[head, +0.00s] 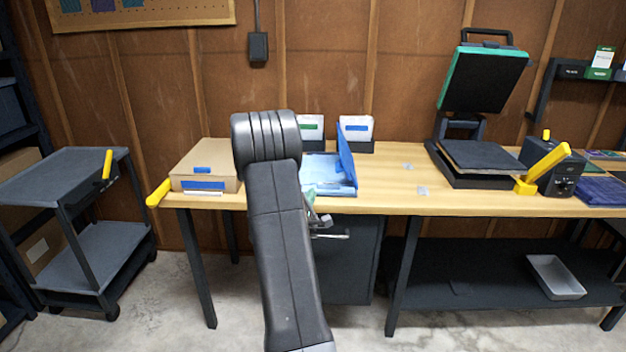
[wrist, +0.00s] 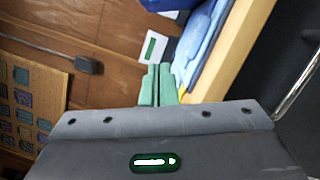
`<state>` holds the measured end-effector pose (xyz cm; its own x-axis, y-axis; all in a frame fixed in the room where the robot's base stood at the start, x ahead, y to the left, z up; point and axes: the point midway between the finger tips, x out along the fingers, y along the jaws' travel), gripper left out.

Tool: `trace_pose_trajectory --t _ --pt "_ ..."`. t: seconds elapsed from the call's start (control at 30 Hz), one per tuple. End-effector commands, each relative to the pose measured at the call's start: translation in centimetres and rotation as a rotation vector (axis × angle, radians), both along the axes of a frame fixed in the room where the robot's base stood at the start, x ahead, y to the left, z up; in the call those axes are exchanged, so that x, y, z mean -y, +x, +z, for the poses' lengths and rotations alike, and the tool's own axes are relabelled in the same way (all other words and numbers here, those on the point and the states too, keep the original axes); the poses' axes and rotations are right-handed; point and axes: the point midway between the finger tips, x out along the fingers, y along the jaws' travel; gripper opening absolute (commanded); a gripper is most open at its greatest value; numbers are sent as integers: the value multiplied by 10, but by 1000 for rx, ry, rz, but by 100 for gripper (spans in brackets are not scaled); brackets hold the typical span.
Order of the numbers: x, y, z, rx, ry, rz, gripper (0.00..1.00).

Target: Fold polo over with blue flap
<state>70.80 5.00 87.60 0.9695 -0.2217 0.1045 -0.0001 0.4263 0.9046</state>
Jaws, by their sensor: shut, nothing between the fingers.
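A light blue polo (head: 316,164) lies on a folding board at the front of the workbench, partly hidden behind my arm. The blue flap (head: 346,160) stands up steeply at the board's right side. In the wrist view, light blue cloth or board (wrist: 201,38) shows beyond the fingertips along the bench edge; I cannot tell the parts apart there. My gripper (wrist: 158,70) has green fingers pressed together, empty. In the head view it is mostly hidden behind my arm, near the bench's front edge, just below the board.
A cardboard box (head: 204,164) sits left of the board on the workbench (head: 395,180). Two card holders (head: 357,130) stand behind it. A grey cart (head: 65,175) is at left.

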Motion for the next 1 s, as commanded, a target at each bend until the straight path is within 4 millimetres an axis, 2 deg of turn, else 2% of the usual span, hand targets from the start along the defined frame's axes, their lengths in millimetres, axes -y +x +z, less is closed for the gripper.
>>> trace_pose_trajectory --t 0.47,0.7,1.0 --pt "21 88 9 0 2 0 0" --pt "50 88 23 -1 2 1 0" --pt "57 88 26 -2 2 3 0"
